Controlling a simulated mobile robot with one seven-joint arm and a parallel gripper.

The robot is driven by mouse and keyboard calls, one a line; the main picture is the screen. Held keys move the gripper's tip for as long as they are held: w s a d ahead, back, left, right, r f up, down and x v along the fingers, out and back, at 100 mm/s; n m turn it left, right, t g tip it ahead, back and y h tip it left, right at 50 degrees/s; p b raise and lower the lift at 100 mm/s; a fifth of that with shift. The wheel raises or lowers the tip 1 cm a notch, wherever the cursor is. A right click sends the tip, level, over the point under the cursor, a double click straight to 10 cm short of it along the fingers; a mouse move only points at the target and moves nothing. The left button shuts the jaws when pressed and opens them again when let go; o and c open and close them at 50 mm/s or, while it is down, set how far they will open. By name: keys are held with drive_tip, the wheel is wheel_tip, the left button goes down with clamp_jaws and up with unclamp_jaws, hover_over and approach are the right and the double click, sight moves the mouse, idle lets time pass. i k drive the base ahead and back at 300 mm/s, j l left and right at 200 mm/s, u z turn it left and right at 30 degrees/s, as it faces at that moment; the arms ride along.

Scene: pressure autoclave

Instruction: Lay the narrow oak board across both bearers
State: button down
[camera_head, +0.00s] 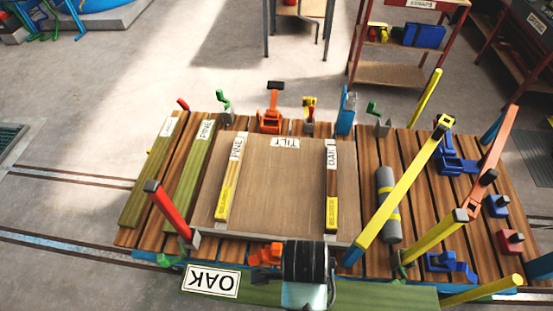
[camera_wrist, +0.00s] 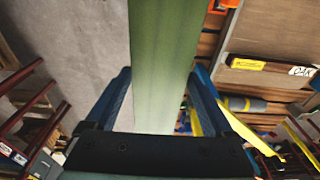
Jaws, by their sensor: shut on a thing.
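My gripper is shut on this board; in the wrist view the blue fingers (camera_wrist: 160,75) stand on either side of the green board (camera_wrist: 165,40). In the head view my wrist hides the board's middle and the fingers. Two narrow strips with yellow near ends, one labelled PINE (camera_head: 229,185) and one labelled OAK (camera_head: 332,180), lie apart on a plywood panel (camera_head: 280,190) marked TILT. They may be the bearers; I cannot tell for sure.
Two green boards (camera_head: 150,175) (camera_head: 195,180) lie on the trolley's left. A red post (camera_head: 172,212), a yellow post (camera_head: 405,190) and an orange post (camera_head: 495,150) rise around the deck. A grey cylinder (camera_head: 388,205) lies right of the panel. Coloured clamps line the edges.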

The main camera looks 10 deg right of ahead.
sight(279, 199)
drive_tip(key=i, duration=1.25)
